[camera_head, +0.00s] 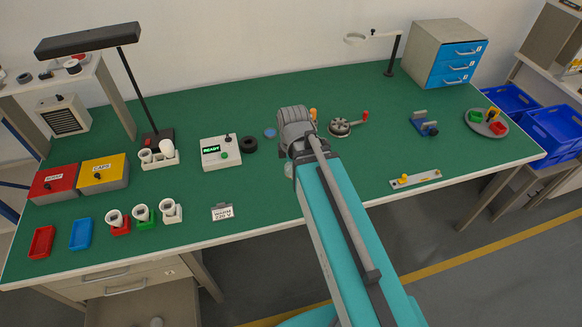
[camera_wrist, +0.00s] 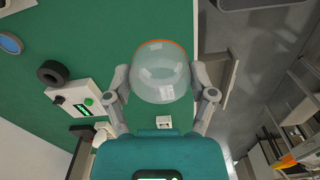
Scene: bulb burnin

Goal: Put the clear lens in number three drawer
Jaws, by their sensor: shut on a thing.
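The clear lens (camera_wrist: 160,75), a see-through dome with an orange rim, sits between the two fingers of my gripper (camera_wrist: 161,84) in the wrist view. The fingers are shut on its sides, and it is held above the green bench. In the head view my arm mostly hides the gripper and the lens. A grey cabinet (camera_head: 426,55) with blue drawers stands at the back right of the bench, far from my gripper. Its drawers (camera_head: 455,66) are stacked and all look shut. Their small number labels are too small to read surely.
A magnifier lamp (camera_head: 392,54) stands left of the cabinet. A blue clamp fixture (camera_head: 428,128) and a round tray (camera_head: 470,124) with coloured cups lie in front of it. A READY box (camera_head: 220,152) and black ring (camera_head: 249,143) lie left of my arm.

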